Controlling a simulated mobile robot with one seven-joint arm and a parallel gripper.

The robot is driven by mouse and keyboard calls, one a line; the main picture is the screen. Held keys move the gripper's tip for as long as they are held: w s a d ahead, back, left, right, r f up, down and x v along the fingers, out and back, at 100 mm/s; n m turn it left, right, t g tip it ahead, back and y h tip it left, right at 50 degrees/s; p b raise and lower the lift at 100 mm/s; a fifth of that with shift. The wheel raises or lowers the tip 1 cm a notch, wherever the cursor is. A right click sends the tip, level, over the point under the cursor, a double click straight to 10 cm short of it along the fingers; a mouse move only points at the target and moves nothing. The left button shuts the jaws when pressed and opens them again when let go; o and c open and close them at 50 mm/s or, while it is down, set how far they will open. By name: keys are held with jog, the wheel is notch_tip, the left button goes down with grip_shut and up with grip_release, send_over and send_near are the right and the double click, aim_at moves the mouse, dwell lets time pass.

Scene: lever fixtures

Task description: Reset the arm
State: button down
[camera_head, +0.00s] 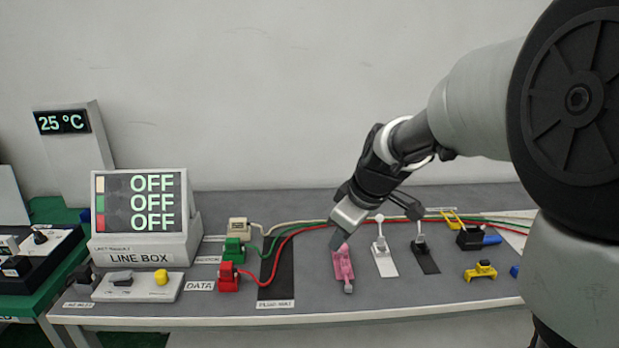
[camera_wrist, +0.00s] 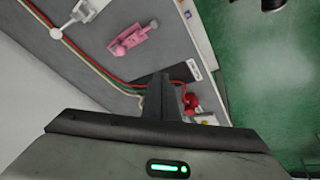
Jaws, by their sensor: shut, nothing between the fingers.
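My arm (camera_head: 404,140) reaches in from the right in the head view and bends down over the grey bench. A white lever fixture (camera_head: 384,264) and a black lever fixture (camera_head: 425,262) stand to the right of the pink one.
The line box (camera_head: 140,250) reads OFF on three rows. A green plug (camera_head: 234,249) and red plug (camera_head: 229,278) sit beside a dark mat (camera_head: 277,275), with cables running behind the levers. A yellow part (camera_head: 480,271) lies at right. Bench front is mostly clear.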

jog(key=s+a+r+m+h, duration=0.1)
jog(key=s+r+m, duration=0.1)
jog(key=s+r, duration=0.35)
jog(key=s+r+m, duration=0.2)
jog(key=s, duration=0.6)
jog(key=s+d+f+m+t+h+b, duration=0.1)
jog(key=s+d+m, duration=0.15)
jog(key=s, duration=0.25)
jog(key=s+d+f+m, duration=0.1)
jog(key=s+d+m, duration=0.1)
jog(key=s+m, duration=0.15)
notch_tip(320, 180, up, 20)
jog(key=s+p, duration=0.1)
jog(key=p, duration=1.9)
jog(key=shift+d, duration=0.3)
jog(key=shift+s+d, duration=0.1)
jog(key=shift+s, duration=0.05)
